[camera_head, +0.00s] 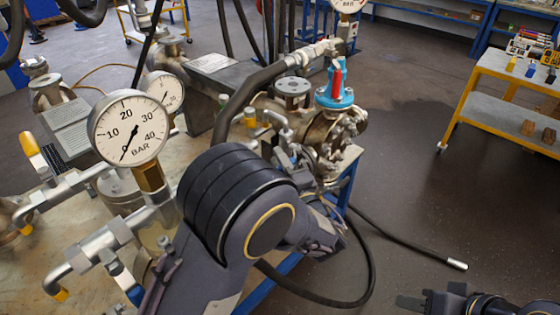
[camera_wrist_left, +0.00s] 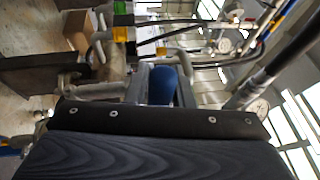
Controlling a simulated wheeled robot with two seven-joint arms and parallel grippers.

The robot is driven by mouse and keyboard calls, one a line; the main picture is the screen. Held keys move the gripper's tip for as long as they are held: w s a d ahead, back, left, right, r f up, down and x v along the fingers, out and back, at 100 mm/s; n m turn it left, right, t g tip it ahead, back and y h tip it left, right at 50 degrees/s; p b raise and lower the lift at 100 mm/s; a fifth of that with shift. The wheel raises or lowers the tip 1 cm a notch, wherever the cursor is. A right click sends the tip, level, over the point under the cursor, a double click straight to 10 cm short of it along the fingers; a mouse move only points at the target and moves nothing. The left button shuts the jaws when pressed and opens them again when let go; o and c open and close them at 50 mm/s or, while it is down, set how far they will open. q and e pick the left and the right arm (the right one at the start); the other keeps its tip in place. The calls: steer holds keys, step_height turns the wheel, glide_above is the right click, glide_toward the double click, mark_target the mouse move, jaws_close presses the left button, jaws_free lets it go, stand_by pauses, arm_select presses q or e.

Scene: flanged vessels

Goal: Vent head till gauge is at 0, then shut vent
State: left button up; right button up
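A large pressure gauge (camera_head: 127,130) on a brass fitting stands at the left in the head view. Its dial is marked in bar up to 40, and its needle points down-left, at or close to 0. A smaller gauge (camera_head: 162,92) is behind it. A lever valve with a yellow handle (camera_head: 31,146) is at far left. My left arm crosses the centre and hides its gripper in the head view. In the left wrist view, my left gripper (camera_wrist_left: 164,88) has a rounded blue thing between its fingers; contact is unclear. My right gripper (camera_head: 432,300) is at the bottom right edge, partly cut off.
A blue-capped valve with a red part (camera_head: 336,88) stands on the brass vessel beyond my left arm. A black hose with a metal end (camera_head: 455,264) lies on the floor. A yellow trolley (camera_head: 500,103) is at right.

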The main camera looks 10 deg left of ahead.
arm_select(q)
jaws_close()
steer(key=shift+w+d+r+m+g+h+p, duration=0.15)
steer(key=shift+r+m+g+h+p, duration=0.35)
steer(key=shift+m+p, duration=0.55)
steer(key=shift+w+d+r+m+g+h+p, duration=0.15)
steer(key=shift+w+r+m+g+p, duration=0.1)
steer(key=shift+r+m+p, duration=0.75)
steer(key=shift+w+d+r+m+g+h+p, duration=0.1)
steer(key=shift+r+m+g+h+p, duration=0.25)
steer(key=shift+m+p, duration=0.7)
steer(key=shift+m+b, duration=0.3)
steer(key=shift+m, duration=0.1)
steer(key=shift+o, duration=2.4)
jaws_free()
